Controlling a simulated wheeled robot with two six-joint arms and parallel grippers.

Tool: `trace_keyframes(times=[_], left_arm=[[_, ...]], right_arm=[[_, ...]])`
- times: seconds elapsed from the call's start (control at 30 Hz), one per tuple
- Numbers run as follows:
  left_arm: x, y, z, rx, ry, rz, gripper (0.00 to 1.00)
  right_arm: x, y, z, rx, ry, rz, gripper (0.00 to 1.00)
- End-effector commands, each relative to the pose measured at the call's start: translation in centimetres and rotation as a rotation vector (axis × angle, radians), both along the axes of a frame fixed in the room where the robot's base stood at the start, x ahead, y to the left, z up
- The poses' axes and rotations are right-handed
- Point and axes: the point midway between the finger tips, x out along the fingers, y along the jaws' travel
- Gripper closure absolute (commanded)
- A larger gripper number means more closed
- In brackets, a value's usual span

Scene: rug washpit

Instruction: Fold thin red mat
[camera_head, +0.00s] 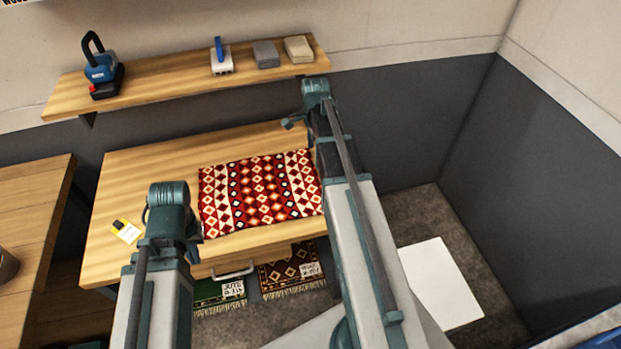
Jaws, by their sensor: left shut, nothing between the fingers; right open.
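The thin red mat (258,195), with white, black and dark red diamond patterns, lies flat on the wooden table (145,180). Its right edge is partly hidden by my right arm. My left gripper (192,246) is shut and empty by the mat's front left corner; its fingertips are mostly hidden behind the wrist. My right gripper (292,122) is open, beyond the mat's back right corner, and appears apart from the mat.
A shelf (180,75) above holds a blue tool (101,70), a blue-handled brush (220,60) and two blocks. A yellow-and-white item (126,231) lies at the table's left. Tagged rugs (290,274) hang below the front. A white sheet (440,283) lies on the floor at right.

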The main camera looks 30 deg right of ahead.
Motion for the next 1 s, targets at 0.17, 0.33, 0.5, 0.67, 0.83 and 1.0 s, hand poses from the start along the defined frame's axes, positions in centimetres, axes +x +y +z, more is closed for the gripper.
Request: trace_keyframes(times=[0.17,0.33,0.5,0.67,0.83,1.0], left_arm=[[0.0,0.0,-1.2,0.000,0.000,0.000,1.00],[0.0,0.0,-3.1,0.000,0.000,0.000,1.00],[0.0,0.0,-5.5,0.000,0.000,0.000,1.00],[0.0,0.0,-7.8,0.000,0.000,0.000,1.00],[0.0,0.0,-9.5,0.000,0.000,0.000,1.00],[0.0,0.0,-10.0,0.000,0.000,0.000,1.00]], right_arm=[[0.0,0.1,-1.2,0.000,0.000,0.002,0.00],[0.0,0.1,-3.1,0.000,0.000,0.003,0.00],[0.0,0.1,-5.5,0.000,0.000,0.004,0.00],[0.0,0.1,-7.8,0.000,0.000,0.004,0.00],[0.0,0.1,-9.5,0.000,0.000,0.004,0.00],[0.0,0.1,-10.0,0.000,0.000,0.004,0.00]])
